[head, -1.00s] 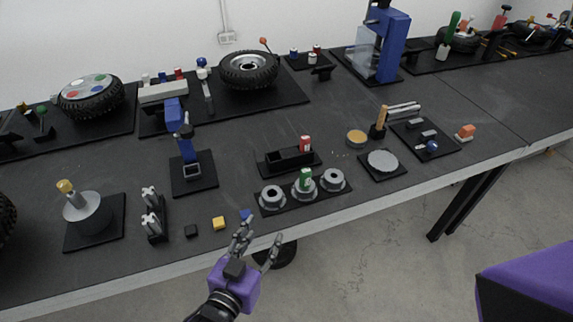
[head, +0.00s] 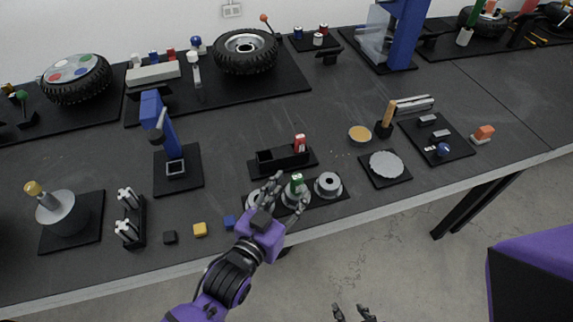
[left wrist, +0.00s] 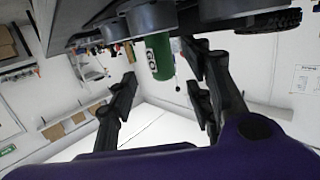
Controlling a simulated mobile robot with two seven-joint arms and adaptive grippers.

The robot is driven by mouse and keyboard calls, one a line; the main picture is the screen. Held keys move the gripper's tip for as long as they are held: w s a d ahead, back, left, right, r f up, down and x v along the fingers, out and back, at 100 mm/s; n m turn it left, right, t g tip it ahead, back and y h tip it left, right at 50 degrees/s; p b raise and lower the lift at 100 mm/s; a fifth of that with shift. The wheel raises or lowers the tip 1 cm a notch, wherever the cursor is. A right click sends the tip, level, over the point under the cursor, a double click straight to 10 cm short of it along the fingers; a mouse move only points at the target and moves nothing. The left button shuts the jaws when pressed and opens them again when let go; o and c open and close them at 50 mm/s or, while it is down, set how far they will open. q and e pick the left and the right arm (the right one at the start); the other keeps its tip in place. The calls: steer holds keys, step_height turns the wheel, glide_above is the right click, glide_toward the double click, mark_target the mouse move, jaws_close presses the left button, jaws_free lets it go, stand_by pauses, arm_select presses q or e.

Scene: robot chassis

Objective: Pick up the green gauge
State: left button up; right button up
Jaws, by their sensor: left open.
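The green gauge (head: 297,180) stands upright in the middle ring of a dark holder with grey rings. It also shows as a green cylinder (left wrist: 158,57) in the left wrist view, which sees the scene upside down. My left gripper (head: 291,195) is open at the front of the holder, with its fingers near the gauge. In the left wrist view its fingertips (left wrist: 160,65) lie on either side of the gauge, with gaps between. The left ring is partly hidden by my fingers. My right gripper (head: 352,312) shows only its fingertips at the bottom edge, spread apart.
The right grey ring (head: 327,185) stands close beside the gauge. A black tray with a red piece (head: 300,143) sits just behind. A blue cube (head: 229,222) and a yellow cube (head: 200,230) lie to the left. The round grey plate (head: 385,163) is to the right.

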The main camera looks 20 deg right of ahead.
mark_target(294, 187)
arm_select(q)
steer(key=x, duration=0.5)
steer(key=shift+w+a+f, duration=0.1)
steer(key=shift+w+f, duration=0.05)
steer(key=shift+f, duration=0.15)
jaws_close()
